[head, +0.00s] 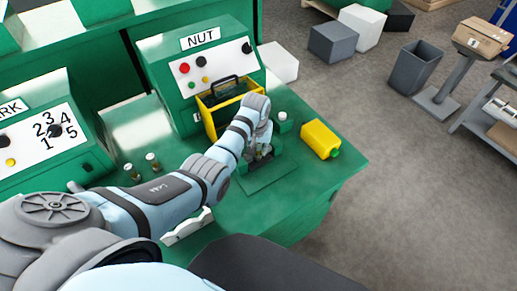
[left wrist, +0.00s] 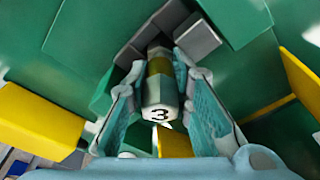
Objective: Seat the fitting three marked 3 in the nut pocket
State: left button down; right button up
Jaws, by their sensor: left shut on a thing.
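The fitting marked 3 (left wrist: 160,92) is in the left wrist view, a pale hexagonal end with a black 3 and a brass-coloured band behind it. My left gripper (head: 262,155) has its two fingers on either side of the fitting and is shut on it. The far end of the fitting points at the grey blocks of the nut pocket (left wrist: 197,38) on a green base. I cannot tell how deep it sits between them. In the head view the gripper is low over the green block in front of the NUT machine (head: 170,75), and largely hides the pocket. My right gripper is not in view.
A yellow frame with a black handle (head: 215,115) stands just behind the gripper. A yellow bottle (head: 320,139) and a small white-topped cylinder (head: 283,124) are to the right. Two small fittings (head: 152,160) stand at left, near the MARK machine (head: 45,130).

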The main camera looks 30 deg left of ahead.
pick_arm(q)
jog(key=c, duration=1.6)
grip_release()
jog(key=shift+s+r, duration=0.1)
jog(key=shift+o, duration=0.8)
jog(key=shift+s+r, duration=0.15)
jog(key=shift+s, duration=0.05)
jog(key=shift+s+r, duration=0.15)
jog(key=shift+s, duration=0.1)
jog(key=shift+w+r, duration=0.1)
jog(key=shift+r, duration=0.1)
notch_tip(320, 180, up, 11)
jog(key=s+p, duration=0.1)
jog(key=p, duration=0.2)
jog(key=shift+s+d+r, duration=0.15)
jog(key=shift+s+d, duration=0.1)
jog(key=shift+s, duration=0.05)
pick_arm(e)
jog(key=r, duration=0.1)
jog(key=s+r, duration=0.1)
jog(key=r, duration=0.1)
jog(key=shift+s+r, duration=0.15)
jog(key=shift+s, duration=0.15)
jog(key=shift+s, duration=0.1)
